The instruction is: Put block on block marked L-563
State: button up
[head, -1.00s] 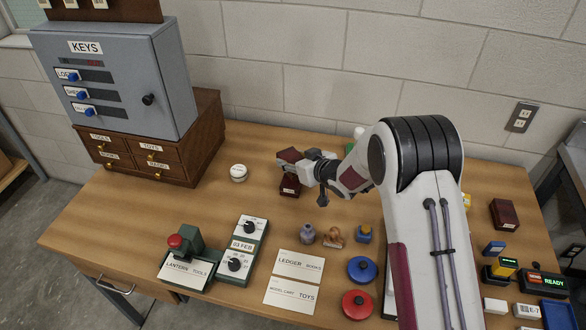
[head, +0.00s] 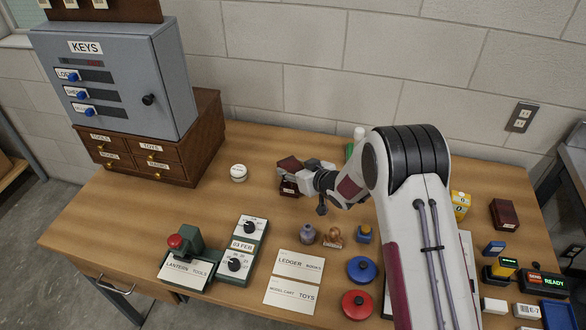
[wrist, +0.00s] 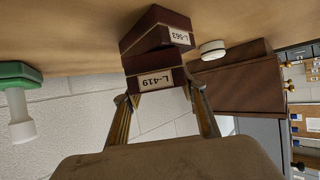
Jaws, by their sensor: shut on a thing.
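My gripper (head: 300,172) is shut on a dark red-brown block labelled L-419 (wrist: 154,80), with a finger on each side of it in the wrist view. In the head view the held block (head: 289,162) is just above a similar dark block (head: 289,188) on the table. In the wrist view that lower block carries the label L-563 (wrist: 179,38) and appears turned relative to the held one. The wrist picture is upside down, with the tabletop at its top. The two blocks look very close; I cannot tell whether they touch.
A white round object (head: 238,173) sits on the table left of the blocks. A green item with a white part (head: 358,135) stands to the right, partly behind my arm. The drawer cabinet (head: 208,140) is at the left. Small stamps and cards lie in front.

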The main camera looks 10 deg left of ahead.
jog(key=shift+f, duration=0.1)
jog(key=o, duration=1.2)
jog(key=shift+r, duration=0.2)
jog(key=shift+s+d+r, duration=0.25)
jog(key=shift+s+d, duration=0.05)
jog(key=shift+d, duration=0.1)
jog(key=v, duration=1)
jog(key=shift+s+d, duration=0.25)
jog(key=shift+s, duration=0.1)
jog(key=shift+r, duration=0.15)
